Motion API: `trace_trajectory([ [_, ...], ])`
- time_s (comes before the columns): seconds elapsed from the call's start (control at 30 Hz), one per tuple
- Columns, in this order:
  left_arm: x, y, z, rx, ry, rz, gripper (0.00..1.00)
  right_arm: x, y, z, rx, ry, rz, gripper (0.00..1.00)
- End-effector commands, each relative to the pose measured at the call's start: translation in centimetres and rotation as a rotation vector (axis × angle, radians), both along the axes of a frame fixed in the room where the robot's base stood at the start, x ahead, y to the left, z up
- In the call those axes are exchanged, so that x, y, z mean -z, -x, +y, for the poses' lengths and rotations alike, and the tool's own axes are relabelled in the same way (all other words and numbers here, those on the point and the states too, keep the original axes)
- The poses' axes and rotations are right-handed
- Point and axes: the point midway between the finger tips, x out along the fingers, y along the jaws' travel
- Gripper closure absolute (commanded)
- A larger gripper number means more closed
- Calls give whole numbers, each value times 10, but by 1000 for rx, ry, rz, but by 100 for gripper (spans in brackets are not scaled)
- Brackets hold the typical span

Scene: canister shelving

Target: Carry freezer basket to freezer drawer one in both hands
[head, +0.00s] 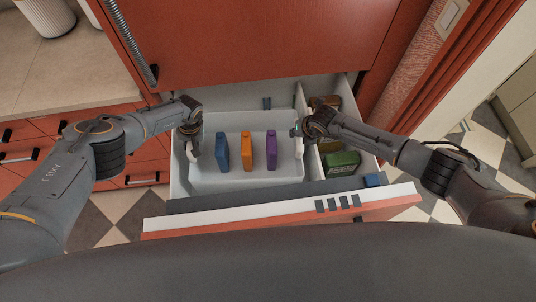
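The freezer basket (215,179) is a white open tray in the left, larger part of the pulled-out freezer drawer (180,182). It holds a blue box (222,152), an orange box (247,151) and a purple box (271,150), all standing upright in a row. My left gripper (192,148) is at the basket's left side wall. My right gripper (296,130) is at its right side wall, near the drawer divider. The fingers are small and partly hidden, so I cannot tell whether either is closed on the basket. How far the basket sits above the drawer floor is unclear.
The drawer's narrow right compartment holds a green pack (341,161) and brownish packs (325,103) behind it. The drawer front (290,213) stands out close before my body. A red door (250,40) rises behind the drawer. A beige counter (50,75) is at left.

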Motion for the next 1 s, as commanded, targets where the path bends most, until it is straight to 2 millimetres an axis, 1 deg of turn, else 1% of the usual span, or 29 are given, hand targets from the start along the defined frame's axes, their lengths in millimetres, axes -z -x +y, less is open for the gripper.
trace_trajectory([
  [0.03, 2, 1, -6, 5, 7, 1, 100, -3, -2, 9, -8, -16, -8, 100],
  [0.87, 21, -1, -7, 4, 7, -1, 100, 17, -1, 9, -8, -16, -6, 100],
  [0.9, 22, 0, -7, 5, 8, 0, 87, 19, 0, 8, -7, -13, -3, 73],
  [1.0, 21, 0, -6, 5, 7, 0, 69, 19, 0, 7, -7, -12, -3, 55],
])
